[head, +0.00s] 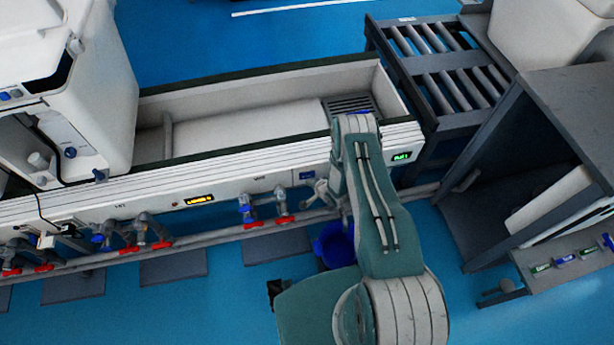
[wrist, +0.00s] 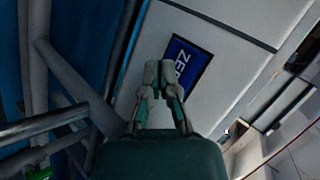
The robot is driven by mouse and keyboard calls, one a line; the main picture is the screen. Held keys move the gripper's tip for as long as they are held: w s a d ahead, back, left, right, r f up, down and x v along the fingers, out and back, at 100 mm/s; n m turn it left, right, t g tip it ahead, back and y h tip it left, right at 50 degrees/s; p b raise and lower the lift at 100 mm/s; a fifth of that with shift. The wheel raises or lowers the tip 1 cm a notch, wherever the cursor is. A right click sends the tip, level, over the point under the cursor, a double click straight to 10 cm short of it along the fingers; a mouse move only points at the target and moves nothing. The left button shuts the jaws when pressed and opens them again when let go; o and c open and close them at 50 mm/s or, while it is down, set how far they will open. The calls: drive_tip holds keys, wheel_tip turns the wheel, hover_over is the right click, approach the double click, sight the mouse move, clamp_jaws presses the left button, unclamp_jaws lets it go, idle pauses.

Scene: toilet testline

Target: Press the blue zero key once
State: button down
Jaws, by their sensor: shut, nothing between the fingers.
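The blue key (wrist: 194,66) is a dark blue rectangle with white letters starting "ZE", set on a pale panel (wrist: 225,30) in the wrist view. My gripper (wrist: 158,74) is shut and empty. Its fingertips lie at the left edge of the key in the picture and cover part of its lower left side and lettering. I cannot tell whether they touch it.
The bench front carries a green display (head: 402,156), a yellow display (head: 199,199) and several red-handled valves (head: 162,244). A blue bucket (head: 335,245) stands below. A roller conveyor (head: 450,75) and a dark cabinet (head: 560,130) stand at the right. Blue floor is open in front.

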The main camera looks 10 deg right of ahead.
drive_tip(key=shift+w, duration=0.15)
idle(0.5)
drive_tip(key=shift+w, duration=0.3)
drive_tip(key=shift+w, duration=0.35)
idle(0.6)
idle(0.4)
drive_tip(key=shift+s, duration=0.75)
drive_tip(key=s, duration=0.5)
idle(0.8)
